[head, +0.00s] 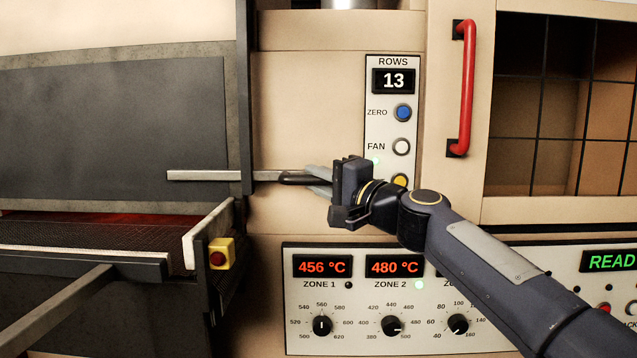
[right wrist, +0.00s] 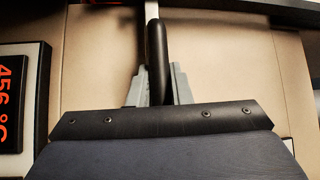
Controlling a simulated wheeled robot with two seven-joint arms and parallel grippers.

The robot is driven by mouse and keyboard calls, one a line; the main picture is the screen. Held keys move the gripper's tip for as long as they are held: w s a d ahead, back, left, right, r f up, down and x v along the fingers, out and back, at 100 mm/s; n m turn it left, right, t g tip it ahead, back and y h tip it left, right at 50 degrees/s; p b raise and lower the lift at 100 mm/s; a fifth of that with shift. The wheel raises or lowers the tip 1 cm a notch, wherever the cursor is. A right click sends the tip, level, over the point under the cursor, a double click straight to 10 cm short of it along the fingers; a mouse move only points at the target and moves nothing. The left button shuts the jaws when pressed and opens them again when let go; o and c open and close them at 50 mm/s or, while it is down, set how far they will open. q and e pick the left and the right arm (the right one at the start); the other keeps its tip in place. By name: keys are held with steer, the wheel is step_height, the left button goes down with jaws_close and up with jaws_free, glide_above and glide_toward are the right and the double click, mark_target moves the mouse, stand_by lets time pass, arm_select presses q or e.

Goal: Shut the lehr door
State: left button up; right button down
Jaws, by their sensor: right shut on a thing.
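The lehr door is a dark grey panel (head: 110,130) at the left of the head view. A narrow red-glowing gap shows under its lower edge, above the mesh belt (head: 95,232). A pale metal lever (head: 205,175) runs level across the dark post beside the door and ends in a black grip (head: 292,180). My right gripper (head: 318,181) is shut on this black grip. In the right wrist view the black grip (right wrist: 157,50) stands between the two grey fingers. My left gripper is not in view.
A button panel (head: 392,70) reading 13 is just behind my right gripper. A zone control panel (head: 375,340) lies below. A red handle (head: 467,85) on a window door is at the right. A yellow box with a red button (head: 218,256) sits by the belt's end.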

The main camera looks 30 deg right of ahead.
arm_select(q)
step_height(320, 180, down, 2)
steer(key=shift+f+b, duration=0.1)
steer(key=shift+b, duration=0.55)
arm_select(e)
step_height(320, 180, down, 2)
steer(key=shift+f, duration=0.25)
steer(key=c, duration=1.3)
jaws_free()
steer(key=shift+s+r, duration=0.1)
steer(key=shift+r, duration=0.1)
steer(key=v, duration=0.7)
steer(key=shift+s+d+f, duration=0.1)
steer(key=shift+s+d, duration=0.05)
steer(key=shift+s, duration=0.2)
